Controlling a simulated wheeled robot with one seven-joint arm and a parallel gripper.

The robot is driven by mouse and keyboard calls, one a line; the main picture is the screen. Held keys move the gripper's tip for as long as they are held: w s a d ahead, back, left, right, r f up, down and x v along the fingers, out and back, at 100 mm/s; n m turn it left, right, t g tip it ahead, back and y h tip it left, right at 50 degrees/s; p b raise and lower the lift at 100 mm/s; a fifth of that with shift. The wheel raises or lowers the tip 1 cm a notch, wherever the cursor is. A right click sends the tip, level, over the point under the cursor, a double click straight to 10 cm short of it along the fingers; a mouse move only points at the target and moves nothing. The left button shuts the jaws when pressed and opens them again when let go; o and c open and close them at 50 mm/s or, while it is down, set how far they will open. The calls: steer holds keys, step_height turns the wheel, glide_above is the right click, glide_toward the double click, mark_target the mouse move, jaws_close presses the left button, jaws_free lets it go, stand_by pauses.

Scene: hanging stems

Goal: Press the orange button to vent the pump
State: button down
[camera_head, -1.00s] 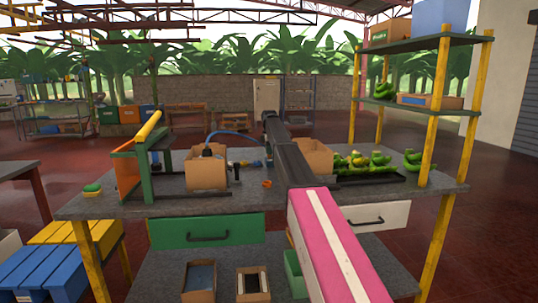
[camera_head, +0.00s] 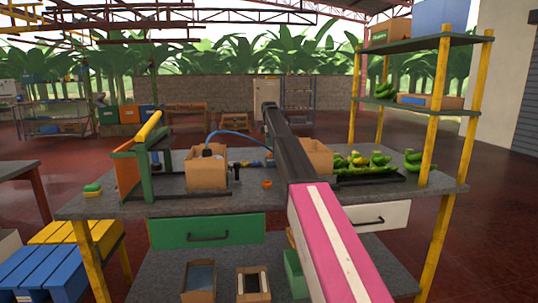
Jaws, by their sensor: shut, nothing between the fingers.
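A small orange round piece (camera_head: 267,184) sits on the grey bench top, just left of my arm; it is too small to tell whether it is the button. An open cardboard box (camera_head: 207,172) stands left of it, with a blue hose (camera_head: 235,133) arching out of its top to the right. A small dark upright fitting (camera_head: 236,172) stands beside the box. The pump cannot be made out for certain. My pink and dark arm reaches forward over the bench. Its fingers do not show, and the arm hides part of the bench behind it.
A green frame with a yellow bar (camera_head: 148,127) stands at the bench's left. A second cardboard box (camera_head: 317,156) and a black tray of green bananas (camera_head: 368,177) are right of my arm. Yellow shelf posts (camera_head: 434,110) rise at the right. The bench's front strip is mostly clear.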

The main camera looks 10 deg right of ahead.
steer(key=shift+r, duration=1.85)
